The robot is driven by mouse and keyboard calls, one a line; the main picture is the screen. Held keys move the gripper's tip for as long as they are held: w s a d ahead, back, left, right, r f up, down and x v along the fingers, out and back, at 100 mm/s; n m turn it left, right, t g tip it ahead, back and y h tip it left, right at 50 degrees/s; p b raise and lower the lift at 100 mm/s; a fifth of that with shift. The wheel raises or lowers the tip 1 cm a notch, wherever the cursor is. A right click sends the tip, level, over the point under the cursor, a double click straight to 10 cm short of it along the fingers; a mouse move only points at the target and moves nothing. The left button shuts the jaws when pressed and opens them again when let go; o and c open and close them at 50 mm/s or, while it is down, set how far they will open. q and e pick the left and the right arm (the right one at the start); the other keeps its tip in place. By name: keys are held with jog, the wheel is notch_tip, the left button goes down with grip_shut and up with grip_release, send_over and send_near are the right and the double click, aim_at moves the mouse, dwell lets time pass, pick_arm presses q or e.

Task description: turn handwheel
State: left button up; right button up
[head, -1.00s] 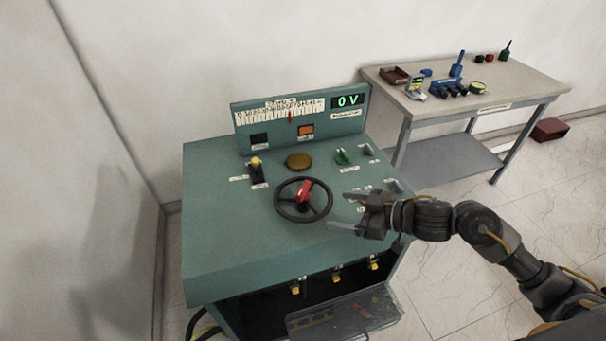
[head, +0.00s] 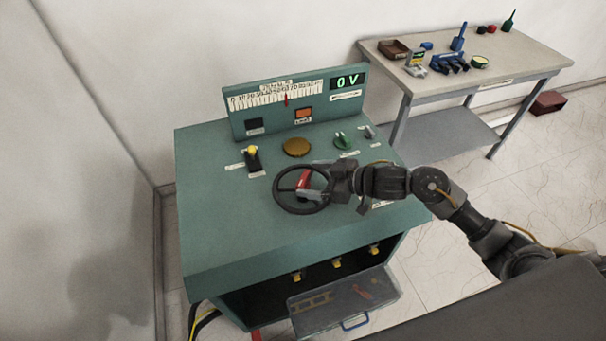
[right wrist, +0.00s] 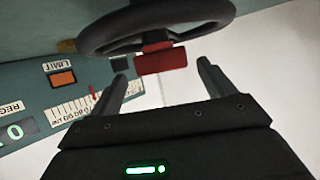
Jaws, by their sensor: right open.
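The black handwheel (head: 276,198) lies on the sloping top of the green console (head: 225,225), with a red grip (head: 304,179) on it. My right gripper (head: 312,190) is over the right side of the wheel, its fingers pointing left toward the red grip. In the right wrist view the two fingers (right wrist: 162,82) are apart. The red grip (right wrist: 163,58) shows in the gap near their tips, and the dark wheel rim (right wrist: 155,20) crosses beyond. I cannot tell whether the fingers touch the grip. The gripper hides part of the wheel's right side. My left gripper is not in view.
A yellow-topped lever (head: 252,155), a brown disc (head: 296,147) and a green knob (head: 342,141) stand behind the wheel. A workbench (head: 440,84) with tools is at the back right.

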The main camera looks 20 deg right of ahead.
aim_at(306, 179)
jog(key=shift+x, duration=1.7)
jog(key=shift+s, duration=0.1)
jog(key=c, duration=1.4)
jog(key=shift+a, duration=0.1)
